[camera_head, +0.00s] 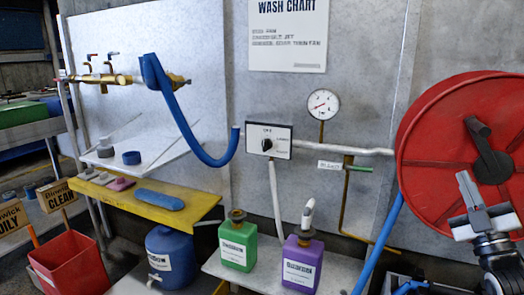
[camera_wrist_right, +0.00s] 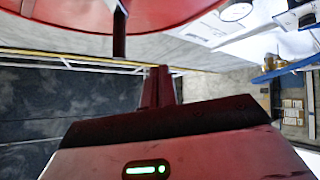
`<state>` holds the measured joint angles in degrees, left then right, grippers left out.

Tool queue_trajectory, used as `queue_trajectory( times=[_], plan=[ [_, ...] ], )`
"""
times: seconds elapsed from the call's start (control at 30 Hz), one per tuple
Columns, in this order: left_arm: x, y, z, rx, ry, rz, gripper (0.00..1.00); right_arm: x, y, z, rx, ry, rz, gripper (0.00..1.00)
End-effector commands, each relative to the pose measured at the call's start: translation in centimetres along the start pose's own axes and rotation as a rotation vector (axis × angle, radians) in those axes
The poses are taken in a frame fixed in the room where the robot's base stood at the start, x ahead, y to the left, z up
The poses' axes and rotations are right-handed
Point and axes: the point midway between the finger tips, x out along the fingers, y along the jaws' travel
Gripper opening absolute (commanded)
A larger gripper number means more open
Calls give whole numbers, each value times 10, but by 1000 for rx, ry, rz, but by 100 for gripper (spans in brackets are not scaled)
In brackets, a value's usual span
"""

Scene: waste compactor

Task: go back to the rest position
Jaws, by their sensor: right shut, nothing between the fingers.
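My right gripper (camera_head: 466,180) is at the right of the head view, in front of the lower part of the red hose reel (camera_head: 432,135). Its fingers are together and hold nothing. In the right wrist view the shut fingers (camera_wrist_right: 157,80) point up the picture, and the red reel (camera_wrist_right: 180,14) fills the top edge with its dark handle (camera_wrist_right: 119,35) hanging down. I cannot tell from these views how wide the gap between gripper and reel is. My left gripper is not in view.
A blue hose (camera_head: 378,240) hangs beside the reel. A green container (camera_head: 238,248) and a purple container (camera_head: 300,265) stand on a low shelf. A dial selector box (camera_head: 282,142) and pressure gauge (camera_head: 323,104) are on the wall. A red bin (camera_head: 68,265) stands at left.

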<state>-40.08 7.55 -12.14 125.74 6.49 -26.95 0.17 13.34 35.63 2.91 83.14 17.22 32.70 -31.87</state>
Motion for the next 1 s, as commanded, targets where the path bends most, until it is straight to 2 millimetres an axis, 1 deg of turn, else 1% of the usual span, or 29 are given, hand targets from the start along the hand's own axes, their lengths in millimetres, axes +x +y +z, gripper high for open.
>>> queue_trajectory(
  times=[0.03,0.1,0.3,0.47,0.67,0.77,0.87,1.0],
  plan=[
    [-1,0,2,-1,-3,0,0,3,9,-2,-45,25,-32,0],
    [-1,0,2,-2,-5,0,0,7,19,-6,-95,54,-68,0],
    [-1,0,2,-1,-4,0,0,16,41,-16,-220,125,-168,0],
    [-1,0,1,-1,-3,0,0,12,25,20,-158,-63,-258,0],
    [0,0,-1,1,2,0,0,-2,12,67,-89,-329,-342,0],
    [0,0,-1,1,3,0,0,-15,9,92,-54,-480,-367,0],
    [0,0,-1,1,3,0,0,-32,8,116,-21,-643,-375,0],
    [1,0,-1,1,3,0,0,-61,13,147,16,-885,-353,0]
  ],
)
